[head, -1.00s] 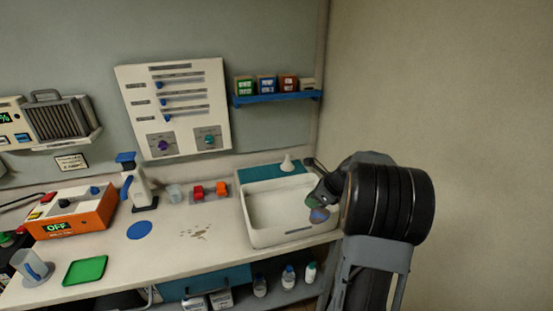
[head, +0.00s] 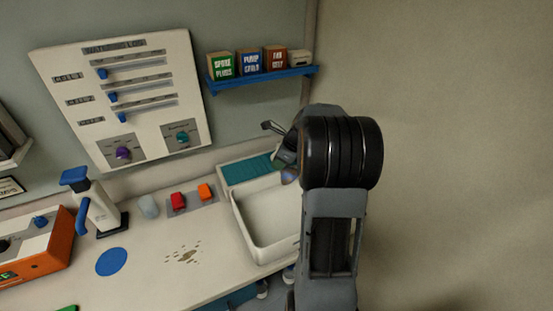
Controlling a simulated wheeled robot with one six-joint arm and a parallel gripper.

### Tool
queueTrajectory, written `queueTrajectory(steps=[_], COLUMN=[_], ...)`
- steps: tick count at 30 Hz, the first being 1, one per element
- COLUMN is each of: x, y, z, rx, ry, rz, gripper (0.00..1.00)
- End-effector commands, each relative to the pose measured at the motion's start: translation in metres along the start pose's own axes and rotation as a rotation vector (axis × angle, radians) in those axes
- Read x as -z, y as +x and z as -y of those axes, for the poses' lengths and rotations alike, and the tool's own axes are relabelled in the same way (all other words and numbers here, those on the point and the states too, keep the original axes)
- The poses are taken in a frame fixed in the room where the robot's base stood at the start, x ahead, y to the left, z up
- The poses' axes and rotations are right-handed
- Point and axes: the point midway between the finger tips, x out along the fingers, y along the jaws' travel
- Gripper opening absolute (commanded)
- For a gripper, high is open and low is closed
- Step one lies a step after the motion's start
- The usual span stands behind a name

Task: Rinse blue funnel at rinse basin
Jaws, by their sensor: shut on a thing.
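The white rinse basin (head: 256,229) is set at the right end of the counter, with a teal ribbed strip (head: 240,170) along its back. My gripper (head: 287,168) is over the back right part of the basin, largely covered by my own arm. It is shut on the blue funnel (head: 290,176), of which only a small bluish part shows below the jaws. A grey tap-like piece (head: 272,127) shows just behind and above the gripper. Whether the funnel touches anything else is hidden.
A blue shelf (head: 262,80) with small boxes hangs above the basin. A red switch (head: 178,200) and an orange switch (head: 206,191) sit left of the basin. Brown spots (head: 184,254) and a blue disc (head: 112,262) mark the open counter.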

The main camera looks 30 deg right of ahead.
Motion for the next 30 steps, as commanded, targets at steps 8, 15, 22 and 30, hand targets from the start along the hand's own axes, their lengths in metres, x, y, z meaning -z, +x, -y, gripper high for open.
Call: queueTrajectory(steps=[8, 15, 22, 30], x=[0.008, 0.019, 0.030, 0.043], y=[0.016, 0.036, 0.058, 0.083], z=[0.000, 0.000, 0.000, 0.000], rx=[0.000, 0.000, 0.000, 0.000], ry=[0.001, 0.002, 0.002, 0.002], rz=[0.000, 0.000, 0.000, 0.000], gripper=[0.00, 0.00, 0.00, 0.00])
